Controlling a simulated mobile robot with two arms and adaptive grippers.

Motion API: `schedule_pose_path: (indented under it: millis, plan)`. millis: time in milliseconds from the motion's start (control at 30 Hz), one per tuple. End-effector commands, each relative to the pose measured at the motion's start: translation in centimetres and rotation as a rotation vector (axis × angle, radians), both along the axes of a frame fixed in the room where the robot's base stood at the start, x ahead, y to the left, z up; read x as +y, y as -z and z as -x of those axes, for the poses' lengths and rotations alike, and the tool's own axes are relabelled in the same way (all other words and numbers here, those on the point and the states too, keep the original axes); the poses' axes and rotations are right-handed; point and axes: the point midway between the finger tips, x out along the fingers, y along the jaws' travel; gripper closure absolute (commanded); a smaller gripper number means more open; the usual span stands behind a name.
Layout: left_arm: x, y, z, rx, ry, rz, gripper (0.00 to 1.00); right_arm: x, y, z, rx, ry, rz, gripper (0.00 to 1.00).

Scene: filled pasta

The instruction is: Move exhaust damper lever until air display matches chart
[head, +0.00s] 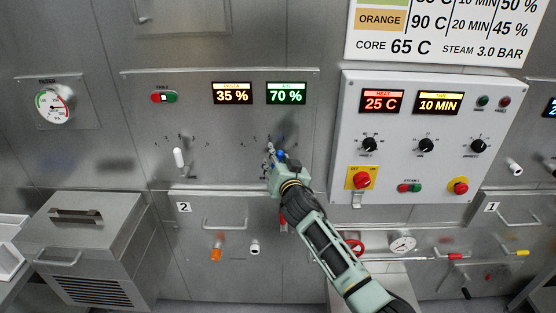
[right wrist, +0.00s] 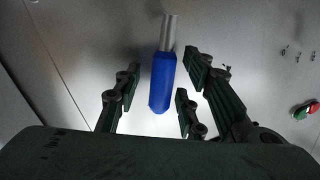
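The exhaust damper lever, with a blue handle (right wrist: 163,82) on a metal rod, stands between the fingers of my right gripper (right wrist: 160,88) in the right wrist view. The fingers are open, with gaps to the handle on both sides. In the head view my right gripper (head: 274,155) is at the panel below the green air display (head: 286,93), which reads 70 %, and hides most of the lever. The wall chart (head: 440,32) shows ORANGE with 90 C, 20 MIN, 45 %; the row above is cut off, ending in 50 %. My left gripper is not in view.
The control box (head: 340,100) at right shows 25 C and 10 MIN, with knobs and switches. A metal box (head: 88,240) juts out at lower left. Drawer handles and coloured valves lie below.

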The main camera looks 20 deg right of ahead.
Motion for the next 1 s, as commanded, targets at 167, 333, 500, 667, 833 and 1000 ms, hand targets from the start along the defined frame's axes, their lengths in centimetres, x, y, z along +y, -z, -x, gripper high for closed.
schedule_pose_path:
  millis: [167,333,500,667,833,1000]
  plan:
    - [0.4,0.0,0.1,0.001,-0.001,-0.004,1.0,0.0,-0.1,0.1,-0.001,-0.001,-0.001,0.63]
    - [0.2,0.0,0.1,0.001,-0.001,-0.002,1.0,0.0,-0.1,1.1,-0.002,0.001,0.0,0.63]
    - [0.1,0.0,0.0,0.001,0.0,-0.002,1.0,0.2,-0.2,3.7,0.0,-0.001,-0.001,0.63]
    - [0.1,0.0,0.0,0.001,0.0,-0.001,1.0,0.3,-0.5,6.5,0.0,0.0,-0.002,0.63]
    - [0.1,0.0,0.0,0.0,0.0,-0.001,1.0,0.4,-0.8,9.4,0.001,0.0,-0.002,0.63]
    - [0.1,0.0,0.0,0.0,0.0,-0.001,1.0,0.5,-0.9,11.3,0.001,0.0,-0.002,0.63]
